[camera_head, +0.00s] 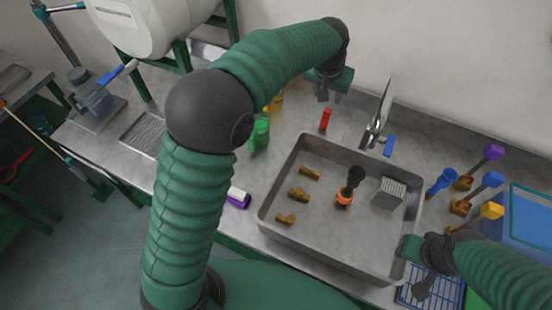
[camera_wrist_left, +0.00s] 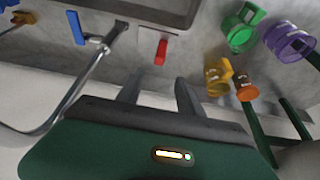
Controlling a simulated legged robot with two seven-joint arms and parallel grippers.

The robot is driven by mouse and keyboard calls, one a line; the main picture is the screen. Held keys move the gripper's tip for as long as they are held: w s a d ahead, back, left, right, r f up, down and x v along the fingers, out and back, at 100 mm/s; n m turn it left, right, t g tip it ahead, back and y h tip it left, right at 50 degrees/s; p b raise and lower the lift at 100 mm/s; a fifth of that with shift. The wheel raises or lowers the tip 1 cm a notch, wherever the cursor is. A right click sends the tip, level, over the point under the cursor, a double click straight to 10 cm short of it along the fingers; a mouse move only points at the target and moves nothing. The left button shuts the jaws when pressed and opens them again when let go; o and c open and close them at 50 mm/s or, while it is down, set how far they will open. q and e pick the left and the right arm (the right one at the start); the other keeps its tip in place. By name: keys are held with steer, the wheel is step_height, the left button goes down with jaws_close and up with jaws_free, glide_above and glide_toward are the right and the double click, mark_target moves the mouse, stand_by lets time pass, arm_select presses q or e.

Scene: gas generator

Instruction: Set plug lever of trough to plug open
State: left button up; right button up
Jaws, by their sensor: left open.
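The grey trough (camera_head: 275,185) is set in the metal counter. A small red lever (camera_head: 325,118) stands behind its back rim; it also shows in the left wrist view (camera_wrist_left: 161,52), beside a pale marked plate. I take it for the plug lever, but its label is unreadable. A blue lever (camera_head: 389,145) sits beside the tap (camera_head: 377,122). My left gripper (camera_head: 323,92) is open and empty, near the wall behind the red lever; its fingers (camera_wrist_left: 158,92) are apart and short of the lever. My right gripper (camera_head: 420,282) is near the trough's front right corner; its finger gap is unclear.
A black-and-orange piece (camera_head: 348,187), a grey ribbed block (camera_head: 389,192) and several brass pieces lie in the trough. A green holder (camera_head: 259,133) stands left of it. Blue, purple and yellow handled parts stand at right. The tall tap (camera_wrist_left: 85,72) rises close to my left gripper.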

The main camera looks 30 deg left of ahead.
arm_select(q)
steer(key=s+a+f+p, duration=0.1)
steer(key=s+a+f, duration=0.1)
steer(key=s, duration=0.8)
steer(key=s+a+f+g+p, duration=0.1)
steer(key=s+a+f+p, duration=0.1)
steer(key=s, duration=0.9)
step_height(320, 180, down, 2)
steer(key=shift+s+a+f+g, duration=0.2)
steer(key=shift+a+g, duration=0.1)
steer(key=shift+a, duration=0.4)
steer(key=shift+c, duration=0.3)
